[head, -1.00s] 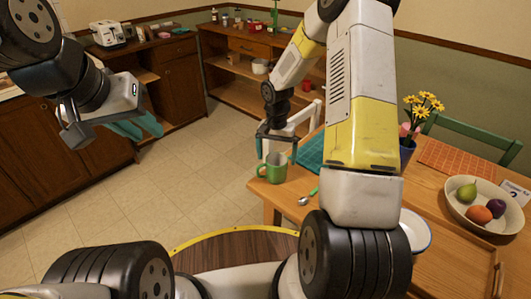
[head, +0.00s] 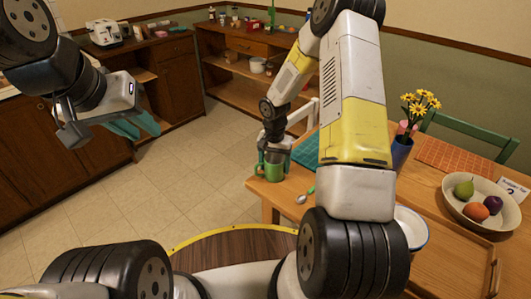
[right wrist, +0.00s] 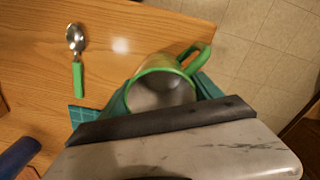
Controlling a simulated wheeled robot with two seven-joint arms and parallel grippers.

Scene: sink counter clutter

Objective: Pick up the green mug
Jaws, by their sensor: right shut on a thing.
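The green mug (head: 273,169) stands upright at the near left corner of the wooden table in the head view. It also shows in the right wrist view (right wrist: 163,72), with its handle toward the upper right. My right gripper (head: 272,162) is down over the mug, with its teal fingers on either side of it. It is shut on the mug, which appears to be still at table height. My left gripper (head: 140,126) hangs at the left over the floor, away from the table. Its teal fingers overlap in the picture, so its opening is unclear.
A green-handled spoon (head: 305,196) lies close to the mug. A teal placemat (head: 305,152), a blue vase of yellow flowers (head: 401,152), a fruit bowl (head: 482,212) and a white bowl (head: 412,228) are farther right. Open floor lies left of the table.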

